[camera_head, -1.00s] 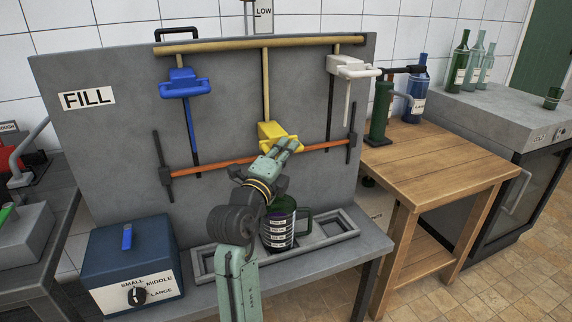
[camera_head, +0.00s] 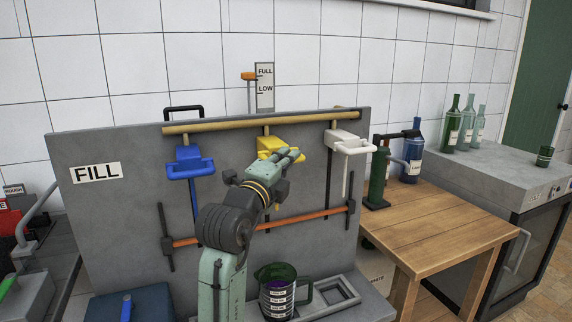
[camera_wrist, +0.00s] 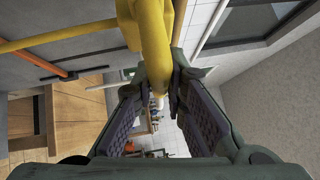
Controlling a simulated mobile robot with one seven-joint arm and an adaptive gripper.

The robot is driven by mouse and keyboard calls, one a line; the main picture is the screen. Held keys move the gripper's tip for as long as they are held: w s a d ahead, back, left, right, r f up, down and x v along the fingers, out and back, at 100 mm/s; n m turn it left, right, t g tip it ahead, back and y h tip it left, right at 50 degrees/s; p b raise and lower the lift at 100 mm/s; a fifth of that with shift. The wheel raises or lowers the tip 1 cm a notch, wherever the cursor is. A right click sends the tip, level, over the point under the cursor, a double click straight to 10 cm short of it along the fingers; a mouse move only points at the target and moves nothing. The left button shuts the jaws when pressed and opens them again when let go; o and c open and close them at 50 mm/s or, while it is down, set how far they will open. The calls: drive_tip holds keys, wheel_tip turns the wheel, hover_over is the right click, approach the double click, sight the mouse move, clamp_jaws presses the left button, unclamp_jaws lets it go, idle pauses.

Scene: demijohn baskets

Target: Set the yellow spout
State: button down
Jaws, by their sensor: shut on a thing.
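The yellow spout (camera_head: 272,146) is on the grey FILL panel (camera_head: 110,225), just below the tan upper bar (camera_head: 220,125). It stands about level with the blue spout (camera_head: 189,162) on its left and the white spout (camera_head: 345,140) on its right. My gripper (camera_head: 290,156) is shut on the yellow spout's front part. In the wrist view the spout's yellow curved part (camera_wrist: 150,35) comes down between my fingertips (camera_wrist: 160,88). My arm hides part of the panel below the spout. A dark green jug (camera_head: 277,292) with white labels stands below on the tray.
An orange bar (camera_head: 320,213) crosses the panel lower down. A FULL/LOW gauge (camera_head: 265,88) with an orange marker rises behind the panel. A wooden table (camera_head: 450,225) with a green bottle stand (camera_head: 380,178) is at the right.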

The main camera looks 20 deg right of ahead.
drive_tip(key=shift+a+r, duration=0.1)
drive_tip(key=shift+r, duration=0.2)
drive_tip(key=c, duration=2)
unclamp_jaws()
drive_tip(key=o, duration=0.4)
drive_tip(key=shift+f, duration=0.1)
drive_tip(key=v, duration=1.2)
